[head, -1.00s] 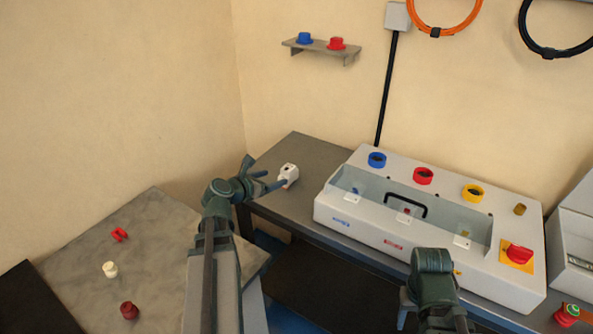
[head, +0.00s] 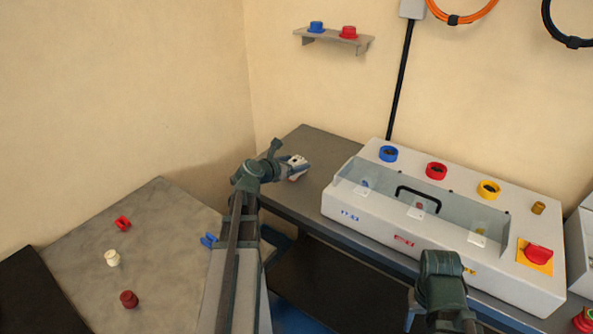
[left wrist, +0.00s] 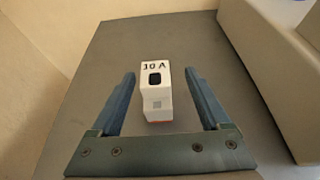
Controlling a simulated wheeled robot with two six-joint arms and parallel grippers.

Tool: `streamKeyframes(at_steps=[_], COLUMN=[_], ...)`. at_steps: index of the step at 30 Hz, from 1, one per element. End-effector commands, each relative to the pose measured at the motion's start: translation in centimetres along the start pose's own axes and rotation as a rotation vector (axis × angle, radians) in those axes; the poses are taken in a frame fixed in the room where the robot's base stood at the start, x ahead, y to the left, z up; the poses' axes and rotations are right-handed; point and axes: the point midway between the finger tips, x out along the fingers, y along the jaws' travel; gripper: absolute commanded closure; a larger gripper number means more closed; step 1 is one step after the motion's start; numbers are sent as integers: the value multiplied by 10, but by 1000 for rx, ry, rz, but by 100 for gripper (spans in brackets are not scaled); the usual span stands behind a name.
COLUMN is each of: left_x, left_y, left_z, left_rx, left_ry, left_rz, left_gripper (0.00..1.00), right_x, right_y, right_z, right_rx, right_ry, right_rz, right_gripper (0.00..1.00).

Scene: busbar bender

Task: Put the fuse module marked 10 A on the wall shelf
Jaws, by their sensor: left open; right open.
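The white fuse module marked 10 A (left wrist: 155,90) stands on the grey bench between the open fingers of my left gripper (left wrist: 160,98) in the left wrist view, with a gap on each side. In the head view, the module (head: 297,174) is partly hidden by my left gripper (head: 290,167). The wall shelf (head: 336,39) is a small grey ledge, with a blue cap (head: 316,27) and a red cap (head: 348,32) on it. My right arm shows at the bottom of the head view, but its gripper fingers are out of sight.
A grey busbar machine (head: 420,220) with a clear cover, black handle and coloured rings stands right of the module. A side table (head: 70,240) holds a red clip, a cream knob, a dark red knob and a blue clip. The shelf's right end looks free.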

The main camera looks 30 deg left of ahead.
Motion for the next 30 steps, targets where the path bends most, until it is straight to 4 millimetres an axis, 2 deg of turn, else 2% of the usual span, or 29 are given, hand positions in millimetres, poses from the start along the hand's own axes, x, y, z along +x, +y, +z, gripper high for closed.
streamKeyframes(at_steps=[7, 16, 23, 24, 26, 30], left_x=[10, 51, 52, 52, 52, 52], left_y=[2, 7, 6, 6, 6, 6], left_z=[-1, -2, 0, 0, 0, 0], left_rx=[0, 1, 0, 0, 0, 0], left_ry=[0, 0, 0, 0, 0, 0], left_rz=[-1, -1, 0, 0, 0, 0], left_gripper=[20, 20, 20, 22, 33, 58], right_x=[4, 20, 20, 20, 20, 20], right_y=[0, -2, -2, -2, -2, -2], right_z=[0, -1, -1, -1, -1, -1], right_rx=[0, 0, 0, 0, 0, 0], right_ry=[0, 0, 0, 0, 0, 0], right_rz=[0, 0, 0, 0, 0, 0], right_gripper=[50, 50, 50, 50, 50, 50])
